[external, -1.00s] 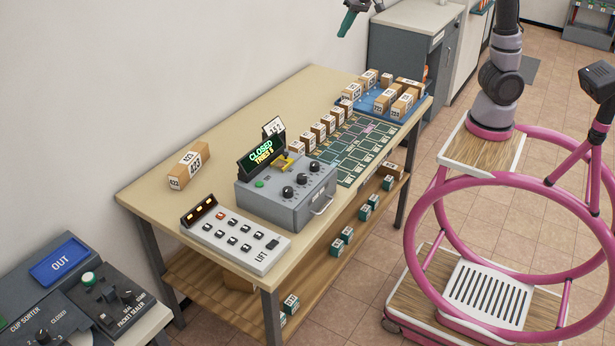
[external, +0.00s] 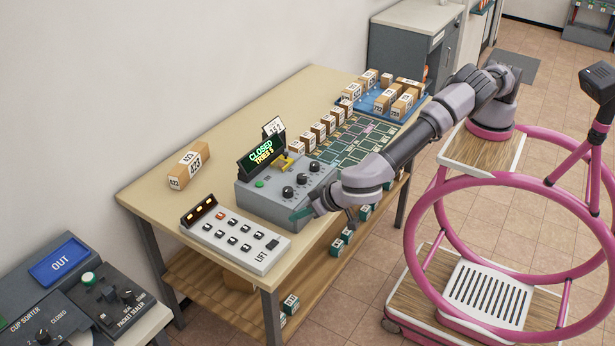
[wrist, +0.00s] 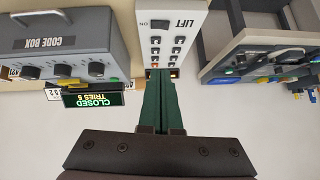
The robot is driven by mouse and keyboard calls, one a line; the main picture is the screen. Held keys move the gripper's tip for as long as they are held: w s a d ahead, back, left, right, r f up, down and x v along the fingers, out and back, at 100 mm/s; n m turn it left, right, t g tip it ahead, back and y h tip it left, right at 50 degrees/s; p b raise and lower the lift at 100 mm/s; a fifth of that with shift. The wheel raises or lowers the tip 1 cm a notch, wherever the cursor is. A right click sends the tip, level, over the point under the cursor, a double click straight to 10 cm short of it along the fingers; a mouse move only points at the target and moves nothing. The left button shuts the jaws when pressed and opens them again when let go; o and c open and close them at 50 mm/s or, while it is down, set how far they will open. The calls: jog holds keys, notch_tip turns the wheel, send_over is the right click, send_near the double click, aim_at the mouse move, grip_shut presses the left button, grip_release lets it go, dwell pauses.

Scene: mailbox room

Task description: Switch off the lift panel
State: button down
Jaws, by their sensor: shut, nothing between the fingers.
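The lift panel (external: 252,249) is a white slab on the near left end of the table, with several black buttons, a red button and a raised strip of lit amber lamps. A dark rocker switch (external: 272,244) sits by its LIFT lettering. In the wrist view the lift panel (wrist: 183,25) appears upside down, with its rocker switch (wrist: 160,24) near the top. My gripper (external: 298,215) has green fingers, shut and empty, and shows in front of the code box, right of the panel. In the wrist view my gripper (wrist: 160,76) points toward the panel; contact is not visible.
The grey code box (external: 287,193), with knobs and a display reading CLOSED, stands beside the panel. Small numbered boxes (external: 318,131) stand in a row behind it. A second console (external: 85,295) is at lower left.

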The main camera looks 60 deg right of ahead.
send_over(268, 244)
jog(key=s, duration=0.3)
jog(key=f, duration=0.4)
jog(key=d+f, duration=0.1)
jog(key=f, duration=0.2)
jog(key=shift+s+f, duration=0.1)
jog(key=shift+s, duration=0.1)
jog(key=f, duration=0.2)
jog(key=shift+w+a+f, duration=0.25)
jog(key=shift+f, duration=0.05)
jog(key=shift+a+f, duration=0.1)
jog(key=shift+f, duration=0.75)
jog(key=shift+f, duration=0.1)
